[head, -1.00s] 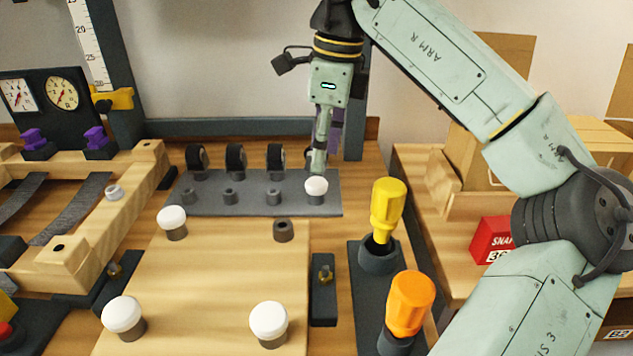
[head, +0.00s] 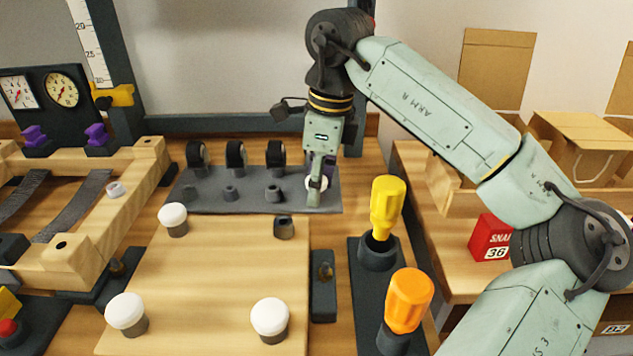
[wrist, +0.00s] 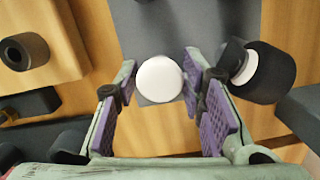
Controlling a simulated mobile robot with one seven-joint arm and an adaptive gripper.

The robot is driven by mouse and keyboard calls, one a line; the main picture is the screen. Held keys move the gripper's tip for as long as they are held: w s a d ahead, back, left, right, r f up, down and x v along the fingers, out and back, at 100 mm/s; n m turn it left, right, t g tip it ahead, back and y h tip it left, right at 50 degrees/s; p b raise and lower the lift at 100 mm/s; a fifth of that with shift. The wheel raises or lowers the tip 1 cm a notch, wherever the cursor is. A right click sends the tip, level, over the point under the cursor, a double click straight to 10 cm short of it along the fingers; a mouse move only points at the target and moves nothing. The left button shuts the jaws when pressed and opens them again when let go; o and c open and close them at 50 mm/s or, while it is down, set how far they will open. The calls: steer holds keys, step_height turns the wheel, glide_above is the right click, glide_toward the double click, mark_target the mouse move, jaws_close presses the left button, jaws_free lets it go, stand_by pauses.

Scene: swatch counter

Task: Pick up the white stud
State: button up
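The white stud (head: 325,184) has a round white head and stands at the right end of the dark grey rack (head: 300,202). In the head view a finger of my gripper (head: 316,192) partly covers it. In the wrist view the white head (wrist: 160,79) lies between the purple-padded fingers of my gripper (wrist: 160,72).
Black wheel-like pieces (head: 236,153) stand along the rack; one (wrist: 262,75) is close beside my right finger in the wrist view. Yellow (head: 388,205) and orange (head: 408,300) screwdrivers stand in holders to the right. An empty dark socket (head: 284,228) sits on the board.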

steer(key=c, duration=0.4)
steer(key=shift+r, duration=0.1)
step_height(320, 180, up, 10)
steer(key=shift+f, duration=0.1)
stand_by(0.4)
